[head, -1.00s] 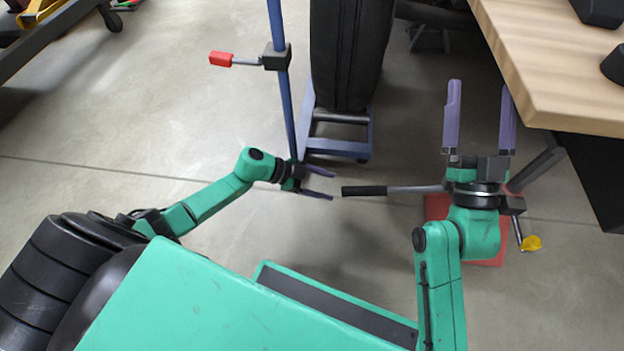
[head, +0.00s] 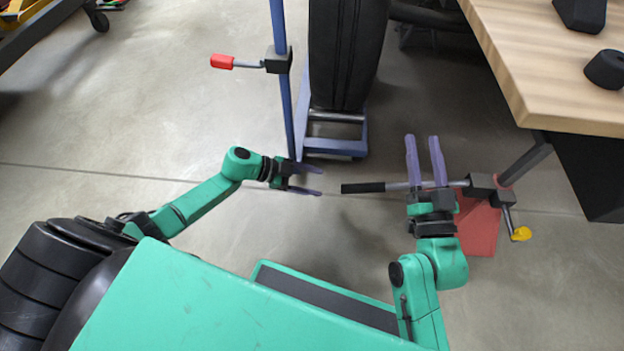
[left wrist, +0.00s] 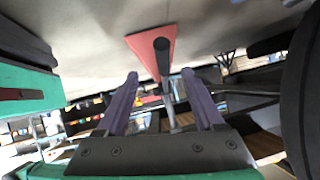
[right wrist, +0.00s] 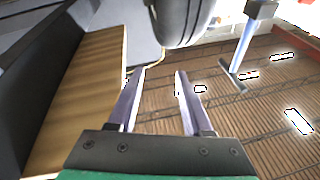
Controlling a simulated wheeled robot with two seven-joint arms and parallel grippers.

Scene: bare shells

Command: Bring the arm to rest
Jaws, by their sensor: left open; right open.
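My left gripper (head: 304,181) is open and empty, low over the floor near the blue post, its fingers toward the right. Its purple fingers also show in the left wrist view (left wrist: 160,90), with a gap between them. My right gripper (head: 423,145) is open and empty, its fingers toward the top of the head view. In the right wrist view (right wrist: 160,85) its fingers stand apart with nothing between them. In the head view the right fingers overlap a grey bar with a black handle (head: 363,188); whether they touch it, I cannot tell.
A blue post (head: 283,105) bears a red-tipped lever (head: 221,62). A black tyre (head: 342,55) stands on a blue frame (head: 336,147). A wooden table (head: 545,95) fills the upper right. A red base (head: 480,228) and yellow-knobbed crank (head: 521,234) lie below it. Bare floor (head: 130,130) is clear at left.

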